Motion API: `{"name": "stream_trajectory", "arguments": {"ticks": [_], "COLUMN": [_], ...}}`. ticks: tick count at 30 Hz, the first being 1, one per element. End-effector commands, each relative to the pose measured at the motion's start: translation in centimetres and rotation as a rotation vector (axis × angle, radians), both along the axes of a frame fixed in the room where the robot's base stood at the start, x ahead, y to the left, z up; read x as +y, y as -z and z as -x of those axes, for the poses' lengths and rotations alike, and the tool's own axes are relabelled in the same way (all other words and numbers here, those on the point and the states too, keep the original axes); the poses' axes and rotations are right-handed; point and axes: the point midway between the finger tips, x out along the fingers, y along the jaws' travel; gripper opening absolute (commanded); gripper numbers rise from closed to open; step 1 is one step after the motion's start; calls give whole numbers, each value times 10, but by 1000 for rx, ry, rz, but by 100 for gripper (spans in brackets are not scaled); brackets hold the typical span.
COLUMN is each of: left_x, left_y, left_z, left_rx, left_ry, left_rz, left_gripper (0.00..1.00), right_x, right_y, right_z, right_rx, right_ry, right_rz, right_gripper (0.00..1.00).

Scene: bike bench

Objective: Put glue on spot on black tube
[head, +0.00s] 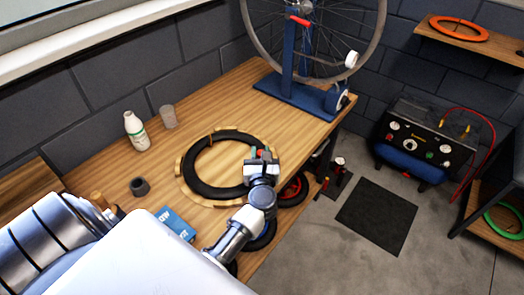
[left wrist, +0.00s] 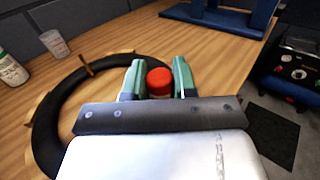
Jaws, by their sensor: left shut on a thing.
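The black tube (head: 205,182) lies as a ring on a round wooden holder (head: 187,172) on the bench. The black tube also shows at the left of the left wrist view (left wrist: 45,130). My left gripper (head: 263,154) is over the right side of the ring. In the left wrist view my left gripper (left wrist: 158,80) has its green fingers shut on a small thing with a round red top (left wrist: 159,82). The lower part of that thing is hidden, so I cannot tell whether it touches the tube. No spot on the tube can be made out. My right gripper is not in view.
A white bottle (head: 136,131) and a clear cup (head: 168,117) stand behind the ring. A dark small pot (head: 140,187) and a blue box (head: 174,224) are at its left front. A blue wheel stand (head: 300,92) is at the back. The bench's middle back is clear.

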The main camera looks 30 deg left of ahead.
Motion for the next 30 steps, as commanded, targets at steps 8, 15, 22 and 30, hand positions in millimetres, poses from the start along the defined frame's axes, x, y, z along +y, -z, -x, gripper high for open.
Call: {"name": "stream_trajectory", "arguments": {"ticks": [8, 15, 22, 30], "left_x": [-1, -1, -1, -1], "left_y": [1, -1, -19, -41], "left_z": [6, 6, 6, 6], "left_rx": [3, 3, 1, 1], "left_ry": [-1, -1, -2, -2], "left_rz": [1, 1, 1, 0], "left_gripper": [4, 4, 4, 4], "right_x": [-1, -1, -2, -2], "right_y": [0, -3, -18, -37], "right_z": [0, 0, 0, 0], "right_rx": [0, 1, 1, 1], "right_ry": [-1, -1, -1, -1], "right_rz": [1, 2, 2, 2], "right_gripper": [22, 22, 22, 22]}}
